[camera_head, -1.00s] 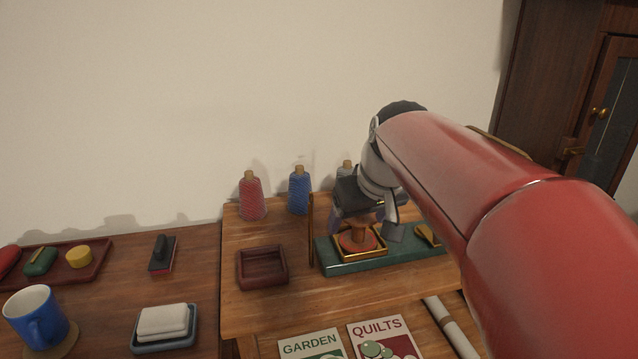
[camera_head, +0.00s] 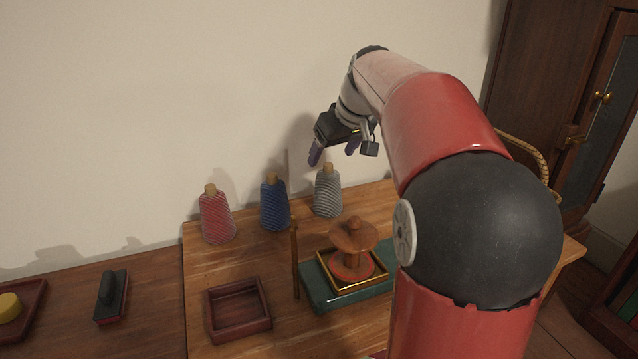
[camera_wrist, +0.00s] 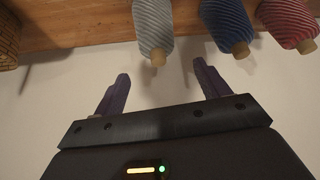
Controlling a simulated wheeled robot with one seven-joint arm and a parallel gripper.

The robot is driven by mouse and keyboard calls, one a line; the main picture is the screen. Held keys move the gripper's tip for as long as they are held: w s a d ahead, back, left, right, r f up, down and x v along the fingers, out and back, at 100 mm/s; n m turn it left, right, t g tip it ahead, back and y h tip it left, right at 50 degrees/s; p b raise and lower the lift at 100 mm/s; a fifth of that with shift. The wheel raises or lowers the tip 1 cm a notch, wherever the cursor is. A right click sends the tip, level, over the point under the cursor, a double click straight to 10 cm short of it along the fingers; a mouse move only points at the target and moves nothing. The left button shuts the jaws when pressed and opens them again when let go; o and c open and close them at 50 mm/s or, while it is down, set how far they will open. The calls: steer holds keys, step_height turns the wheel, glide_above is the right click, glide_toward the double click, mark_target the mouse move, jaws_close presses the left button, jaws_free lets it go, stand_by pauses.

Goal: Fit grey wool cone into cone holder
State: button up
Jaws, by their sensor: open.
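The grey wool cone (camera_head: 328,192) stands upright at the back of the wooden table, at the right end of a row of cones. My gripper (camera_head: 333,155) is open and empty, just above the grey cone's tip. In the wrist view, the grey cone (camera_wrist: 153,22) lies between the lines of my gripper's (camera_wrist: 161,70) two purple fingers, beyond their tips and not held. A wooden stand with a disc and short peg (camera_head: 353,237), which looks like the cone holder, stands in a brass-rimmed square tray (camera_head: 372,283) on a teal base (camera_head: 318,296).
A blue cone (camera_head: 274,203) and a red cone (camera_head: 216,216) stand left of the grey one. A thin wooden post (camera_head: 295,262) rises at the teal base's left end. An empty dark red tray (camera_head: 238,309) lies in front. The wall is close behind the cones.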

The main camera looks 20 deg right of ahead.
mark_target(327, 171)
steer(key=shift+w+f, duration=0.2)
steer(key=shift+w, duration=0.15)
steer(key=x, duration=0.4)
steer(key=s+b+x, duration=0.1)
steer(key=x, duration=0.1)
steer(key=shift+d+f, duration=0.1)
steer(key=shift+f, duration=0.35)
steer(key=shift+w+f, duration=0.25)
steer(key=shift+f, duration=0.15)
steer(key=c, duration=1.2)
steer(key=shift+o, duration=0.2)
steer(key=shift+r, duration=0.1)
